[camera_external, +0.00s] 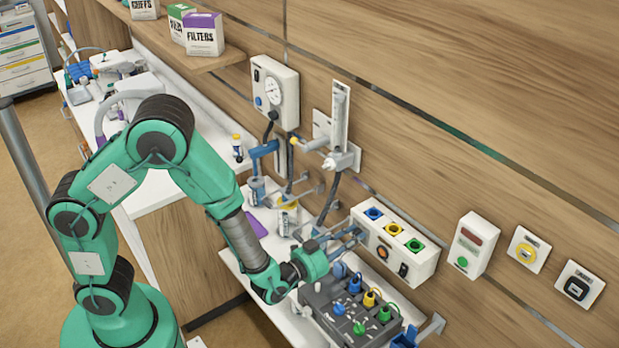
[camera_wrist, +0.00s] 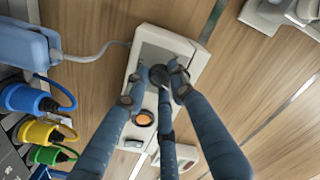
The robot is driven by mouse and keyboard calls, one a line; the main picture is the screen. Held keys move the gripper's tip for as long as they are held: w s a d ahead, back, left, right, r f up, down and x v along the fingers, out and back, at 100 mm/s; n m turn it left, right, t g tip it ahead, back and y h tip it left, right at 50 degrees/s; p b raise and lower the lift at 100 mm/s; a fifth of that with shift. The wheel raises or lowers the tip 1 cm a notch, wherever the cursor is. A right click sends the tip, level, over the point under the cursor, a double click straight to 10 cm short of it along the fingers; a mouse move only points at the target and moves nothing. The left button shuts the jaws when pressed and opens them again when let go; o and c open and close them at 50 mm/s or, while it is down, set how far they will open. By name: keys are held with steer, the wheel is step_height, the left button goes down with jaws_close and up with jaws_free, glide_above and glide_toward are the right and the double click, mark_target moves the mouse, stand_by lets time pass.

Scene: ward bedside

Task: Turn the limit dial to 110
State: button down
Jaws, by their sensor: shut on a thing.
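The limit dial is a dark round knob (camera_wrist: 160,76) on the front of a white wall box (camera_external: 420,267). In the wrist view the fingers of my gripper (camera_wrist: 164,82) close around the knob and touch it. The box face also carries an orange round light (camera_wrist: 144,119) and a dark switch (camera_external: 403,270). In the external view my gripper (camera_external: 351,237) reaches the left end of the box, and its fingers hide the dial. I cannot read the dial's scale or pointer in either view.
Blue, yellow and green sockets (camera_external: 393,229) line the box top. Below stands a grey unit (camera_external: 335,306) with coloured plugs. A white unit with a red display (camera_external: 471,245) and two wall plates are to the right. A gauge box (camera_external: 275,93) hangs to the left.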

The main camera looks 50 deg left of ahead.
steer(key=shift+a+f+n+b, duration=0.1)
steer(key=shift+f+n+b, duration=0.25)
steer(key=shift+n, duration=0.15)
steer(key=shift+s+r, duration=0.1)
steer(key=c, duration=1.6)
jaws_free()
steer(key=shift+o, duration=0.7)
steer(key=shift+r, duration=0.1)
steer(key=s, duration=1.2)
steer(key=shift+w, duration=0.2)
